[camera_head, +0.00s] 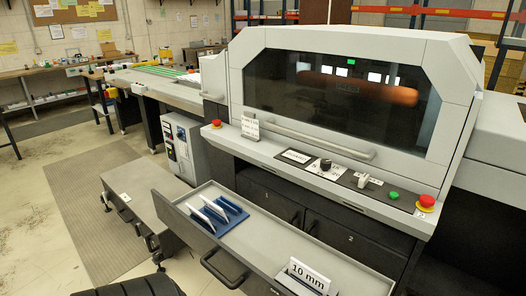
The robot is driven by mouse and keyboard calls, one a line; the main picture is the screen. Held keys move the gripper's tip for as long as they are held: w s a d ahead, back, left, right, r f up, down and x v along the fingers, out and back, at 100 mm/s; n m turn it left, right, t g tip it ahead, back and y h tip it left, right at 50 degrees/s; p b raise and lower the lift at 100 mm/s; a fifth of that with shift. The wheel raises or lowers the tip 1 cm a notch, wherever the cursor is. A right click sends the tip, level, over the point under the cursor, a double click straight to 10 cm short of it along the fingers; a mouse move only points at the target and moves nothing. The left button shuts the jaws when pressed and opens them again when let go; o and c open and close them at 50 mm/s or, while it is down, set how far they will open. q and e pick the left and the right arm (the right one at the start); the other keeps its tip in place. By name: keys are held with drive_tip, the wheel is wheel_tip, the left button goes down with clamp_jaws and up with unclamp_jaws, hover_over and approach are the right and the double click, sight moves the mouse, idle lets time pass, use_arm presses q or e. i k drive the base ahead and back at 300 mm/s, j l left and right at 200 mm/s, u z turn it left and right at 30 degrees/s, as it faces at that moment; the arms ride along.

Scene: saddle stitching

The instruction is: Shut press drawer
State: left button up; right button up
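The press drawer (262,247) is pulled open from the lower front of the large grey press (365,50). Its long grey front panel (183,222) faces the lower left and carries a dark bar handle (221,269). Inside the drawer, a blue holder (222,222) with upright white-and-blue pieces lies toward the left end. A grey block with a white "10 mm" label (309,275) lies toward the right end, partly cut off by the frame's bottom. Neither of my grippers is in view.
Dark cabinet doors (345,240) stand behind the drawer. A low grey step or bench (150,212) is left of it. Red stop buttons (427,201) and a green button (393,196) sit on the press's front ledge. Open floor with a mat (85,200) lies at left.

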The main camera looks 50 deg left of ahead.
sight(248, 258)
drive_tip(key=u, duration=2.05)
drive_tip(key=k+l+z, duration=0.1)
drive_tip(key=l+z, duration=0.25)
drive_tip(key=j, duration=0.1)
